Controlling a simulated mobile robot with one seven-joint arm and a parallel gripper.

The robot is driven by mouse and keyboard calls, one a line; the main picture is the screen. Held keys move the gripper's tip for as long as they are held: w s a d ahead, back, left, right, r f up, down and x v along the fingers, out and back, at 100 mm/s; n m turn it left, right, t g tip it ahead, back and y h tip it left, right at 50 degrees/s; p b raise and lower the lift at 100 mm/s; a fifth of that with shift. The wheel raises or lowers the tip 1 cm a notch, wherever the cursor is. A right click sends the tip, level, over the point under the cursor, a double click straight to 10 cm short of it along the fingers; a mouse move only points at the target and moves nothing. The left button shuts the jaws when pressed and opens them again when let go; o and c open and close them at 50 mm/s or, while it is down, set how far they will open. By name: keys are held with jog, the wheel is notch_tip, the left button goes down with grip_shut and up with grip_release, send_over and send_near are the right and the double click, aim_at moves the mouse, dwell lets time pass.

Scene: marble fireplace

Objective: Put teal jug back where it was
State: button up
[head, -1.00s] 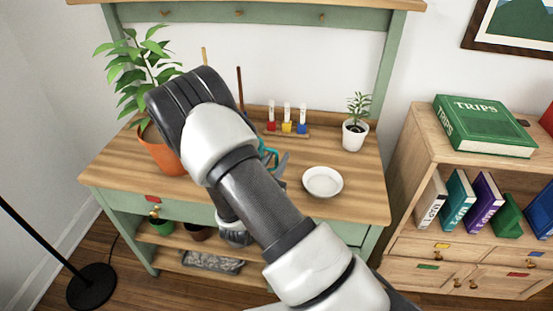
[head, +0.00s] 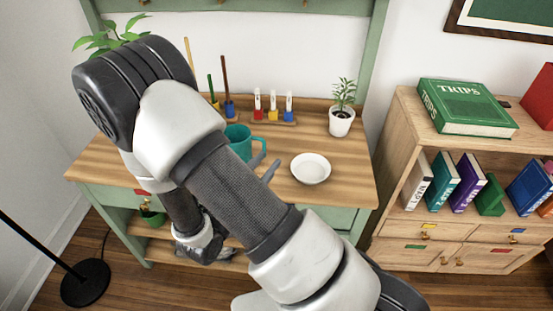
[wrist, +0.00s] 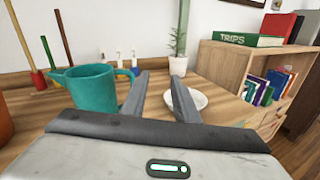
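The teal jug (head: 238,136) stands upright on the wooden tabletop (head: 335,192), partly hidden by my arm in the head view. In the wrist view the jug (wrist: 92,88) is just left of my gripper (wrist: 159,77), with its handle towards the left finger. My gripper (head: 268,163) is open, its two fingers apart with nothing visible between them. The jug is outside the fingers. I cannot tell whether the left finger touches the handle.
A white bowl (head: 310,168) is right of my gripper. Behind are a rack of small coloured bottles (head: 272,118), a potted plant (head: 341,122) and upright coloured sticks (head: 228,100). A bookcase (head: 400,135) stands at the right. The tabletop's front right is clear.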

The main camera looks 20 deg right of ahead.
jog(key=s+d+r+m+g+h, duration=0.2)
jog(key=s+d+r+m+g, duration=0.3)
jog(key=d+r+m+g, duration=0.25)
jog(key=s+d+r+m+g+y, duration=0.25)
jog(key=s+m+g+y, duration=0.4)
jog(key=s+m, duration=0.5)
jog(key=s+a+r+m+t+y, duration=0.1)
jog(key=a+r+m+t+y, duration=0.5)
jog(key=a+r+t+y, duration=0.1)
notch_tip(320, 180, up, 3)
jog(key=shift+s+a+f+y, duration=0.15)
jog(key=shift+s+a+y, duration=0.15)
jog(key=shift+a+y, duration=0.55)
